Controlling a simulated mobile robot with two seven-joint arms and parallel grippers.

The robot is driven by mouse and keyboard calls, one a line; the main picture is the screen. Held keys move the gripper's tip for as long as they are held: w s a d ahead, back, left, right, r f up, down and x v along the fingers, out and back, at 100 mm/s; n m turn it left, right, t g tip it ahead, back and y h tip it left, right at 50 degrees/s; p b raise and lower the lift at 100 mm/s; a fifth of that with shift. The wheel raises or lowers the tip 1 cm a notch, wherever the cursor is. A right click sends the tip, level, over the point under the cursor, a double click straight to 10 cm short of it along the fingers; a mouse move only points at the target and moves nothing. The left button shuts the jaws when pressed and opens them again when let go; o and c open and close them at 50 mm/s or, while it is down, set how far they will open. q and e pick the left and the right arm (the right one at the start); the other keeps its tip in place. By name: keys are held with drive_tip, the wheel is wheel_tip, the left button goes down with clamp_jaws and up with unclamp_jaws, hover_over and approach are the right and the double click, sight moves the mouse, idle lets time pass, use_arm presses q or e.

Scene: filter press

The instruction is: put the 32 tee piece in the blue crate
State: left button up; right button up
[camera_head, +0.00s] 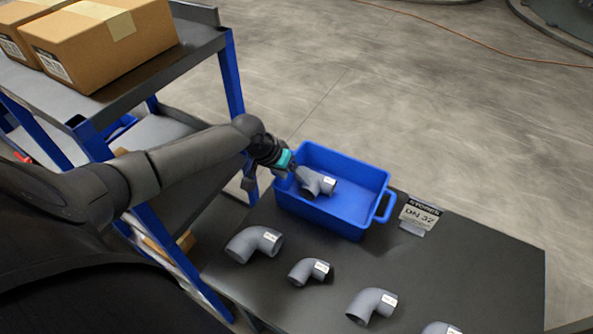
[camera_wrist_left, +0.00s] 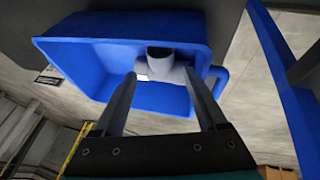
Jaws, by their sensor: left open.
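The grey tee piece (camera_head: 316,183), with a white label, shows within the blue crate (camera_head: 355,203), near its left wall. I cannot tell whether it rests on the crate floor. My left gripper (camera_head: 296,172) reaches over the crate's left rim, right beside the tee. In the left wrist view its two fingers are spread apart, with the tee piece (camera_wrist_left: 160,66) at and beyond their tips and the blue crate (camera_wrist_left: 85,62) around it. My right gripper is not in view.
A blue-framed shelf (camera_head: 232,75) with cardboard boxes (camera_head: 105,45) stands at the left.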

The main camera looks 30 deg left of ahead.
use_arm(q)
drive_tip(key=shift+p+v, duration=1.5)
drive_tip(key=shift+v, duration=0.05)
